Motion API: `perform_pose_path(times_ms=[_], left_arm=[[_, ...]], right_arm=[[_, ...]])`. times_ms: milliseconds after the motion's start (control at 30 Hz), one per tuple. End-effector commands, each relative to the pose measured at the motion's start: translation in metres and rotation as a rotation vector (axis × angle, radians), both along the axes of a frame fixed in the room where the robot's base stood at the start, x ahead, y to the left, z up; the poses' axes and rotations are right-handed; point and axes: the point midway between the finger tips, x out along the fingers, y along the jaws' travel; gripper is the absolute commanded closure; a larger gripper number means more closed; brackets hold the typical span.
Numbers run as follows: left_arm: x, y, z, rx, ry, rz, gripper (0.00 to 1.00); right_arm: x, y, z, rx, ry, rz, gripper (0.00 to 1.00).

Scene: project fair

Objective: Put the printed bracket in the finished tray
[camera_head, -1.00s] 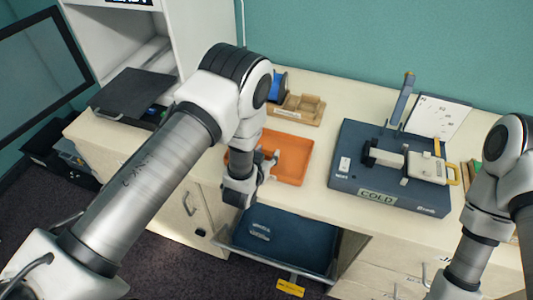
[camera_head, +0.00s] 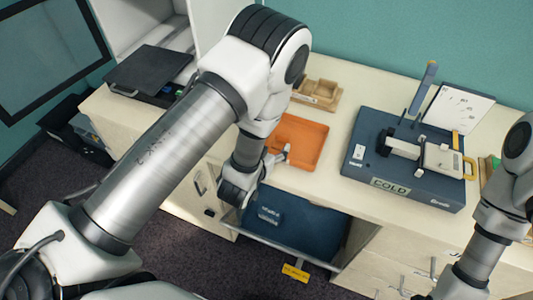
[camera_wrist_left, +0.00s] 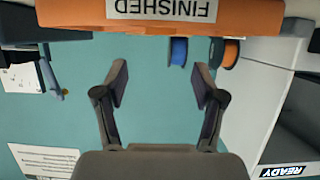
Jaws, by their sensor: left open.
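The orange tray (camera_head: 309,145) lies on the counter. In the left wrist view the orange tray's front wall (camera_wrist_left: 75,12) shows upside down with a FINISHED label. My left gripper (camera_head: 280,155) is at the tray's near left edge in the head view and hides part of it. In the left wrist view the left gripper (camera_wrist_left: 160,80) is open, with nothing between its fingers. I cannot make out the printed bracket for certain; a small grey-blue piece (camera_head: 268,214) shows in the open blue drawer (camera_head: 310,232) below the counter. My right gripper is out of view.
A dark blue COLD unit (camera_head: 432,192) with a yellow-handled part on it (camera_head: 445,162) stands right of the tray. A wooden holder (camera_head: 318,94) is behind the tray. A black flat device (camera_head: 150,72) stands at the left. The open drawer juts out in front.

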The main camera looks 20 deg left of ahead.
Motion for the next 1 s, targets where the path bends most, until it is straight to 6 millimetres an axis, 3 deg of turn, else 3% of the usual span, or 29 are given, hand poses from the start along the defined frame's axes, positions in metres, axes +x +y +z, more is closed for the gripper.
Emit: perform_pose_path(times_ms=[100,200,433,467,567,667,700,800,900,1000], left_arm=[[-0.026,0.0,0.007,0.002,0.002,-0.003,0.3],[-0.039,0.001,0.013,0.001,0.001,0.0,0.3],[-0.045,0.002,0.017,0.001,0.005,0.001,0.3],[-0.046,0.004,0.013,0.001,0.019,0.005,0.3],[-0.066,0.021,-0.022,0.012,0.178,0.043,0.3],[-0.121,0.048,-0.083,0.024,0.495,0.09,0.3],[-0.151,0.057,-0.106,0.025,0.639,0.1,0.3],[-0.226,0.069,-0.141,0.013,0.956,0.095,0.3],[-0.274,0.072,-0.153,-0.005,1.147,0.074,0.3],[-0.287,0.072,-0.154,-0.008,1.2,0.062,0.3]], right_arm=[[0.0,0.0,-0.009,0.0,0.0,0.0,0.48],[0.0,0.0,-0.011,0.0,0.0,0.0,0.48],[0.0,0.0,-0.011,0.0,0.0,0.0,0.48],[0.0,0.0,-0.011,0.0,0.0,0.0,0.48],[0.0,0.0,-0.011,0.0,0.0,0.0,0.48],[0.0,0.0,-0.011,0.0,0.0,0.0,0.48],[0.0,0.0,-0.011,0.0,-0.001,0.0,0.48],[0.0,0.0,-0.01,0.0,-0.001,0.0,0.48],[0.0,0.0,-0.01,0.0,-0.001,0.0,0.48],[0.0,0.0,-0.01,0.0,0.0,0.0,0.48]])
